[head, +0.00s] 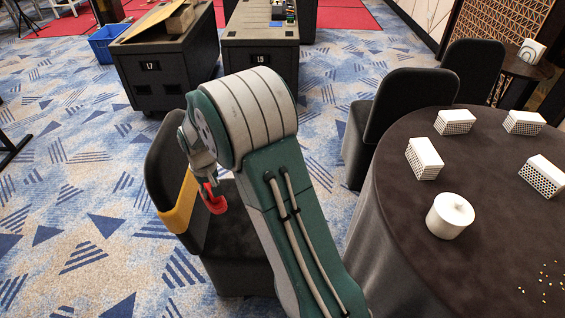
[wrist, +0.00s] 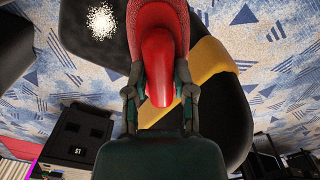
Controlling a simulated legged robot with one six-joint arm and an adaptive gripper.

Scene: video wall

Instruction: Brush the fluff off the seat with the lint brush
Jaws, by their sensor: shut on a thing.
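My gripper (wrist: 159,95) is shut on the red lint brush (wrist: 158,55), holding it by its handle. In the head view the red brush (head: 214,198) shows beside the back of a dark chair with a yellow band (head: 180,204). My arm hides part of that chair and its seat (head: 236,258). In the wrist view a white patch of fluff (wrist: 102,21) lies on the dark seat (wrist: 84,42), to the left of the brush. The yellow band (wrist: 212,62) is to the right. I cannot tell whether the brush touches the chair.
A round table (head: 400,225) with a dark cloth stands at right, with a white lidded pot (head: 450,215) and several patterned boxes on it. Two other dark chairs stand behind it. Black cases (head: 165,70) stand at the back.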

